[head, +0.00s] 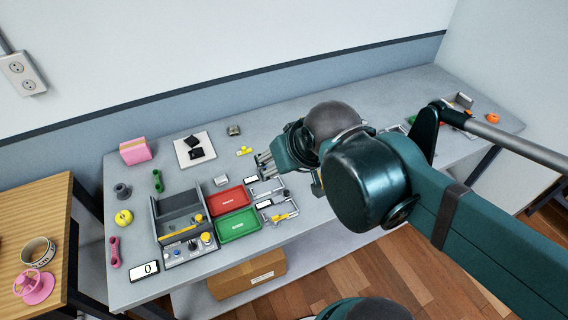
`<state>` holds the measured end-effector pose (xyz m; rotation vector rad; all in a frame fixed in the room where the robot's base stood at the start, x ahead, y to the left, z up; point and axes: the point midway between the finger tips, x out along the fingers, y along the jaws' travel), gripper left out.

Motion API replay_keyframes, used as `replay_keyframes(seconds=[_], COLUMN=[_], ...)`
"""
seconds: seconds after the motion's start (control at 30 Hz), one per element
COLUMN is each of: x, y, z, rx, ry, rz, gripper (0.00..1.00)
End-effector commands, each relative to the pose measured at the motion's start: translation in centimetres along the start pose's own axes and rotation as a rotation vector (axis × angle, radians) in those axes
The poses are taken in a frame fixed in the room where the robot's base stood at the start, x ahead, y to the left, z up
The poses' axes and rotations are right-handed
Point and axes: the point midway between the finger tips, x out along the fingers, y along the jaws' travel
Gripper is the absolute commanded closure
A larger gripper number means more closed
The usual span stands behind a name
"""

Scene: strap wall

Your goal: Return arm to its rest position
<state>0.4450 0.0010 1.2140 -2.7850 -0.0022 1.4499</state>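My arm, dark green, reaches in from the right edge over the grey table (330,208). My gripper (264,163) is at the arm's far end, above the middle of the table, with its grey fingers pointing left. The fingers are small in the picture and I cannot tell whether they are apart or closed. No object shows clearly between them. My forearm and wrist hide part of the table's middle and right side.
A red tray (228,201) and a green tray (237,225) lie left of my gripper. A grey organizer (178,207) stands further left, near a pink block (135,150). Small parts, including an orange piece (492,118), lie at the far right. A wall runs behind the table.

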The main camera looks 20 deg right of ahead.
Motion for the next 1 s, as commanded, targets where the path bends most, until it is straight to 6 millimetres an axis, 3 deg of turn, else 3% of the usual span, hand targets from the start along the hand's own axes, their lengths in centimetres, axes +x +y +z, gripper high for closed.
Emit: replay_keyframes(seconds=[0.57,1.0], x=[0.1,3.5], y=[0.1,0.2], z=[0.9,3.3], rx=[-0.001,-0.001], ry=[0.011,0.01], rz=[0.002,0.002], gripper=[0.46,0.46])
